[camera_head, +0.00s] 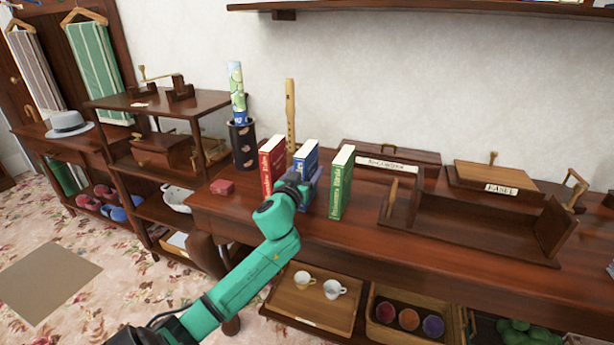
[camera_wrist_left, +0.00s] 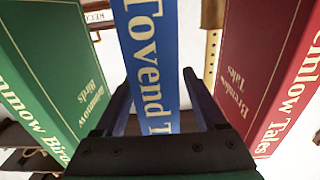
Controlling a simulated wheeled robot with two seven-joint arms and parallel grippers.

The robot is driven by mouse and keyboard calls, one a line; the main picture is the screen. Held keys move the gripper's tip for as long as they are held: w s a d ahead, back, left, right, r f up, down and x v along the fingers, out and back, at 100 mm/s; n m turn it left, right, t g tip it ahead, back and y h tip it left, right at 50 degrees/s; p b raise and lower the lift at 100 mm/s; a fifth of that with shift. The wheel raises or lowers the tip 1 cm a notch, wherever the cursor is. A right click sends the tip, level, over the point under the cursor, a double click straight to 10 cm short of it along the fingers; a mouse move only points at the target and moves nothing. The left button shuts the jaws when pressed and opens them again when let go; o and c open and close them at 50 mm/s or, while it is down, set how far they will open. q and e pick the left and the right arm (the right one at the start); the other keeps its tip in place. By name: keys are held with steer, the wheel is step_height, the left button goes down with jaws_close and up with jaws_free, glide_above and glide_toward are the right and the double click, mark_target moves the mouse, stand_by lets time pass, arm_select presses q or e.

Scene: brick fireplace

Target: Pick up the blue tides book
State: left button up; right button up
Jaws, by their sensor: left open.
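The blue book (camera_head: 305,158) stands upright on the dark wooden table, between a red book (camera_head: 271,164) and a green book (camera_head: 341,182). In the left wrist view the blue book (camera_wrist_left: 150,40) shows a spine reading "Tovend T", the rest hidden behind my gripper. My left gripper (camera_head: 305,187) is open at the front of the blue book, hiding its lower part in the head view. In the left wrist view its two fingers (camera_wrist_left: 157,88) lie one on each side of the blue spine. Whether they touch it I cannot tell. My right gripper is not in view.
The green book (camera_wrist_left: 50,75) and red book (camera_wrist_left: 265,70) flank the fingers with narrow gaps. A recorder (camera_head: 290,112) stands behind. A wooden rack (camera_head: 460,228) stands at the right. Table in front of the books is clear.

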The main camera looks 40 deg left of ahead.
arm_select(q)
jaws_close()
steer(key=shift+r, duration=0.1)
steer(key=shift+r, duration=0.1)
